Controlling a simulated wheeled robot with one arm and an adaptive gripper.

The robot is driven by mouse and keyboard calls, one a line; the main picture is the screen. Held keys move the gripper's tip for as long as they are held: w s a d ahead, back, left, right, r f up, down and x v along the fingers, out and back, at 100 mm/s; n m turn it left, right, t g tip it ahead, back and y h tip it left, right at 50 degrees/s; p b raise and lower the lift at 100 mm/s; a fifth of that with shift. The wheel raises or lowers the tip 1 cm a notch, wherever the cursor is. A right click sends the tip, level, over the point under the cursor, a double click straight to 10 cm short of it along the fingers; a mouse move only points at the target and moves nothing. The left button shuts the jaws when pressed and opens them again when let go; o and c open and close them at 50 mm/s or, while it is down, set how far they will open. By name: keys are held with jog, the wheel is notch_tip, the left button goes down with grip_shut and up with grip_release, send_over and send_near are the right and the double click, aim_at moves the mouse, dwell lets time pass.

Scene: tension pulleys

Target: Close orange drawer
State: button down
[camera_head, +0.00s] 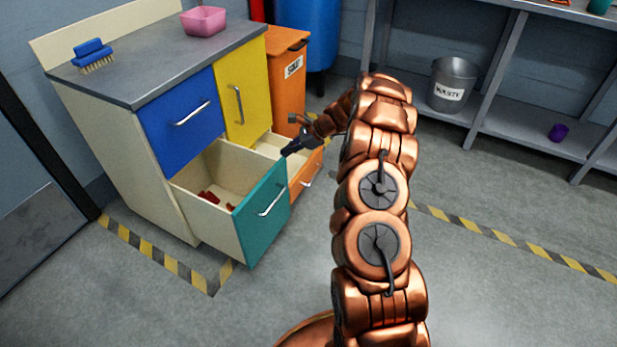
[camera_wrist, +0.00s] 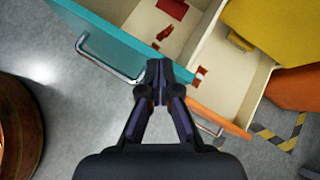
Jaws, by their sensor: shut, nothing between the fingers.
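The orange drawer (camera_head: 306,175) stands pulled out at the lower right of the cabinet, beside the open teal drawer. Its front has a metal handle. In the wrist view its orange front (camera_wrist: 222,119) runs diagonally right of my fingers, and its light inside (camera_wrist: 232,80) shows a small yellow item. My gripper (camera_head: 285,153) is shut and empty. In the head view its tips appear over the gap between the teal and orange drawers. In the wrist view my gripper (camera_wrist: 158,68) points at the place where the two fronts meet. I cannot tell whether it touches either.
The teal drawer (camera_head: 265,211) is open wide with red pieces inside, beside the orange one. The blue drawer (camera_head: 180,115) and yellow door (camera_head: 241,92) above are shut. An orange bin (camera_head: 284,75) stands behind right. Floor in front is clear.

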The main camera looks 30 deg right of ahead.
jog(key=d+f+m+t+h+b, duration=0.35)
jog(key=d+f+m, duration=0.35)
jog(key=d+f, duration=1.15)
jog(key=b, duration=0.5)
send_near(302, 174)
jog(key=shift+g+y, duration=0.35)
jog(key=shift+g, duration=0.1)
jog(key=w+f, duration=0.1)
jog(key=f, duration=0.1)
jog(key=w+a+f, duration=0.1)
jog(key=w+f, duration=0.1)
jog(key=shift+w+f, duration=0.3)
jog(key=shift+w+a+r, duration=0.15)
jog(key=shift+w+a, duration=0.1)
jog(key=shift+w, duration=0.35)
jog(key=shift+a, duration=0.15)
